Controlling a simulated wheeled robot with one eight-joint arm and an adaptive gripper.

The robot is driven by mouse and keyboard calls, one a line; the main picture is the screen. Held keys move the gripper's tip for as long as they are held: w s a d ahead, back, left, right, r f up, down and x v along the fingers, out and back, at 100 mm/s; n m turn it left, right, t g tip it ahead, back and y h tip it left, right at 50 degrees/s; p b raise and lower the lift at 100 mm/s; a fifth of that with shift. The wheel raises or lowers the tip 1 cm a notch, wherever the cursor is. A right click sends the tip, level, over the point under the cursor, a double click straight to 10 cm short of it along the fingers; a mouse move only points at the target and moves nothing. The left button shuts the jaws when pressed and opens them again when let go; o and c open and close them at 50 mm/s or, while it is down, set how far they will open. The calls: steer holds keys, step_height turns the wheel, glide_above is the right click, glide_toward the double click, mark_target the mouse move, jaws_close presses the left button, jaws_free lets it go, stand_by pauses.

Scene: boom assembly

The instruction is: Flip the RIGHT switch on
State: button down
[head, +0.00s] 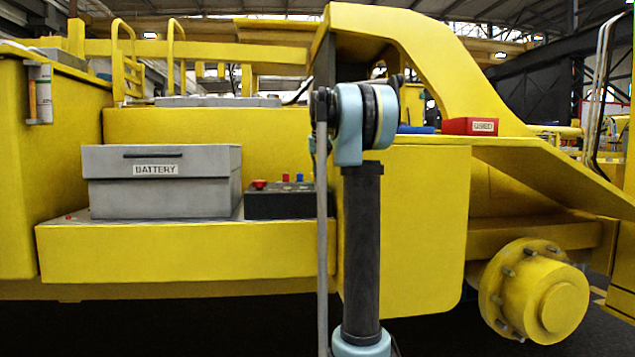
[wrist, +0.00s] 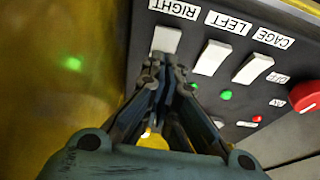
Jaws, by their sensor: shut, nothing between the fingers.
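In the wrist view, a dark control panel (wrist: 290,65) carries white rocker switches with labels that read upside down. The RIGHT switch (wrist: 166,40) is at the panel's left end, beside the LEFT switch (wrist: 212,57) and the CAGE switch (wrist: 252,68). My gripper (wrist: 165,66) is shut and empty, with its tips at the lower end of the RIGHT switch. I cannot tell whether they touch it. The fingers cover the panel just below that switch. Green lights show below the LEFT and CAGE switches. In the head view my gripper is hidden.
The panel's red knob (wrist: 305,95) is at the right, with a small red light (wrist: 257,118) nearby. A yellow surface (wrist: 60,100) with a green glint lies left. The head view shows a grey battery box (head: 165,180) and a red box (head: 471,126).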

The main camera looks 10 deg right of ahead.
steer(key=s+v, duration=0.1)
steer(key=v, duration=1.1)
steer(key=shift+s+f, duration=0.1)
steer(key=shift+s, duration=0.1)
steer(key=s+a+f, duration=0.1)
steer(key=s+f, duration=1.3)
steer(key=f, duration=0.3)
steer(key=s+a+f, duration=0.1)
steer(key=s+f, duration=1.3)
steer(key=f, duration=0.3)
steer(key=s+a+f+g, duration=0.1)
steer(key=s+a+f, duration=0.1)
steer(key=s+f, duration=1.2)
step_height(320, 180, down, 3)
steer(key=shift+n, duration=0.4)
